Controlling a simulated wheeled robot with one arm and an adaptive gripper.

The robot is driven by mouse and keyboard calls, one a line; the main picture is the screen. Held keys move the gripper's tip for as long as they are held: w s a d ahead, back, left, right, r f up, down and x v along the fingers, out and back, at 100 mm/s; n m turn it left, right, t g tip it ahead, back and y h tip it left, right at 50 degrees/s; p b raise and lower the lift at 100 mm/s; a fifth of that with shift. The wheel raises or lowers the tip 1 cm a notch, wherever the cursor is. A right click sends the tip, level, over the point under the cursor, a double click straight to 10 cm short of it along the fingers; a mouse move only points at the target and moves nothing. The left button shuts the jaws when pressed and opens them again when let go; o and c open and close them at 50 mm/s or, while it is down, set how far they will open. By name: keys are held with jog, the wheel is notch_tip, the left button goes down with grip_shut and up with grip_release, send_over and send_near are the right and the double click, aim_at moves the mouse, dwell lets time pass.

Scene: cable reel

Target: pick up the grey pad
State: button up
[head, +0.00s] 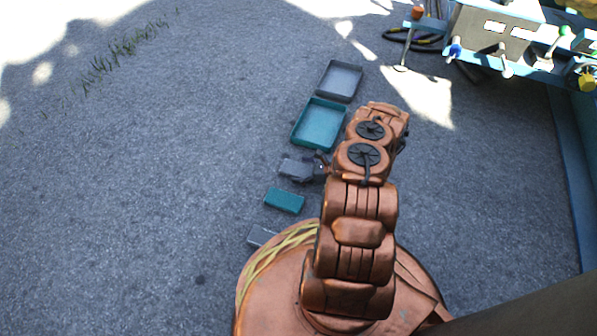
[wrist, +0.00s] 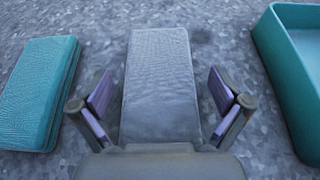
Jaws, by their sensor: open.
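The grey pad (wrist: 161,75) lies flat on the ground, centred between the fingers of my gripper (wrist: 162,92) in the wrist view. The fingers stand apart on either side of it, with gaps visible, and the pad's near end is hidden behind the gripper body. In the head view the same grey pad (head: 296,169) lies just left of my gripper (head: 318,167), which partly covers its right end. My gripper is open and holds nothing.
A teal pad (head: 284,200) lies close by, and a second grey block (head: 261,236) beside my base. A teal tray (head: 318,124) and a grey tray (head: 340,81) stand beyond. A blue bench (head: 520,75) stands at the upper right. The left ground is clear.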

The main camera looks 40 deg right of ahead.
jog(key=c, duration=1.2)
jog(key=shift+r, duration=0.1)
